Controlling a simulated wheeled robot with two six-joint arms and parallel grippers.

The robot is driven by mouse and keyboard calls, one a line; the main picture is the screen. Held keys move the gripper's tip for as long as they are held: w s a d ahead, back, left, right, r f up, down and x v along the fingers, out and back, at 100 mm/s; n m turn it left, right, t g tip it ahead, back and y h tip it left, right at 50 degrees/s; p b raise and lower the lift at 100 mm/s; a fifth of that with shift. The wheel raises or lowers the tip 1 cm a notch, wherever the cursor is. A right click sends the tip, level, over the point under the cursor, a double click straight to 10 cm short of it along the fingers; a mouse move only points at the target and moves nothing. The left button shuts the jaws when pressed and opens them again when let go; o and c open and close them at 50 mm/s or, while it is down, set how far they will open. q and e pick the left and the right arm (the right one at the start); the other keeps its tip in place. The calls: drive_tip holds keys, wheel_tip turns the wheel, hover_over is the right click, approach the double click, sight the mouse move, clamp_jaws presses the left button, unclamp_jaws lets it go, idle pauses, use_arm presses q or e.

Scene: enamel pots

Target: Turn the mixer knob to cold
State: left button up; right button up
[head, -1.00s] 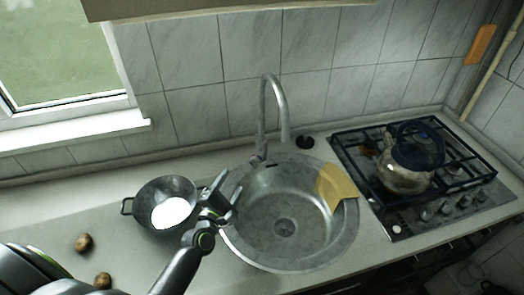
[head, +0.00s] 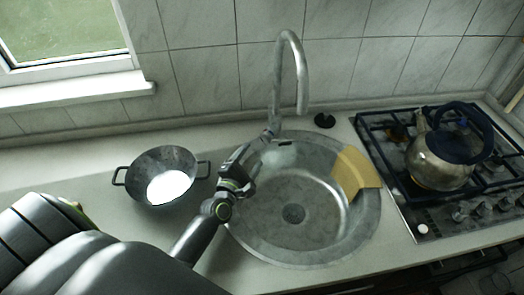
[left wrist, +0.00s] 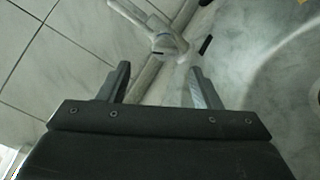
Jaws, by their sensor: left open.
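The grey metal mixer tap (head: 291,75) stands behind the round sink, with its tall curved spout reaching over the back of the basin. My left gripper (head: 257,153) is at the sink's back left rim, just in front of the tap's base. In the left wrist view, the tap's body and lever-like knob (left wrist: 170,44) lie just beyond the fingertips. The two fingers (left wrist: 160,75) are spread apart with nothing between them. No contact with the knob shows. In the head view the gripper partly hides the tap's base. My right gripper is in neither view.
The round steel sink (head: 330,245) has a yellow cloth (head: 355,171) over its right rim. A dark pan (head: 165,175) stands left of my gripper. A kettle (head: 440,160) sits on the gas hob (head: 400,200) at right. A small black cap (head: 325,120) lies behind the sink.

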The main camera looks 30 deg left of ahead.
sight(266, 138)
use_arm(q)
drive_tip(key=w+f, duration=0.1)
drive_tip(key=w, duration=0.6)
drive_tip(key=shift+w+a, duration=0.15)
drive_tip(key=shift+w, duration=0.05)
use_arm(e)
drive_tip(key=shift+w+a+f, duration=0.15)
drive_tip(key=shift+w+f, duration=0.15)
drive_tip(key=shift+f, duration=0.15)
use_arm(q)
drive_tip(key=shift+f, duration=0.1)
drive_tip(key=shift+c, duration=0.9)
drive_tip(key=c, duration=0.8)
